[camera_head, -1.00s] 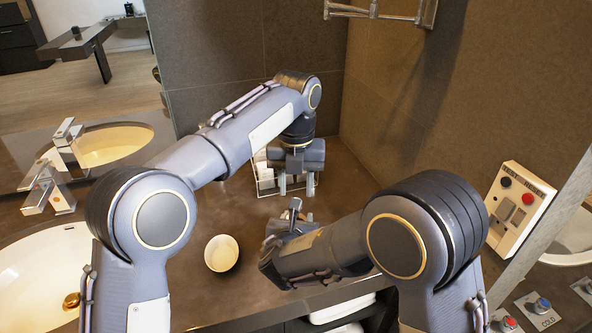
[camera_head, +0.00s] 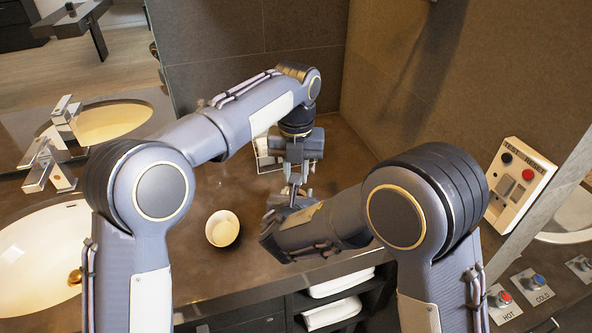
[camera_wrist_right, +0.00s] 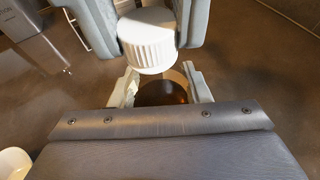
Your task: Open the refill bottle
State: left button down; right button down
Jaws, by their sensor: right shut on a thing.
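The refill bottle shows in the right wrist view as a dark amber body (camera_wrist_right: 162,94) under a white ribbed cap (camera_wrist_right: 147,42). My right gripper (camera_wrist_right: 160,86) is shut on the bottle body, one pale finger on each side. My left gripper (camera_head: 297,186) reaches down from above. In the right wrist view its grey fingers stand at both sides of the cap, very close to it; I cannot tell whether they press on it. In the head view the bottle is mostly hidden by my grippers.
A white bowl (camera_head: 222,228) stands on the brown counter (camera_head: 190,275), left of my right gripper. A caddy (camera_head: 266,155) stands behind my left gripper. A sink (camera_head: 40,255) with a tap (camera_head: 45,165) is at left. A wall panel with buttons (camera_head: 518,180) is at right.

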pick_arm(q)
jog(key=n, duration=0.6)
jog(key=shift+n, duration=0.4)
jog(key=n, duration=0.7)
jog(key=shift+n, duration=0.3)
jog(key=n, duration=0.2)
jog(key=shift+n, duration=0.3)
jog(key=n, duration=0.5)
jog(key=shift+r, duration=0.1)
jog(key=n, duration=0.2)
jog(key=shift+n, duration=0.4)
jog(key=n, duration=1)
jog(key=shift+n, duration=0.3)
jog(key=n, duration=0.2)
jog(key=shift+n, duration=0.3)
jog(key=n, duration=1.6)
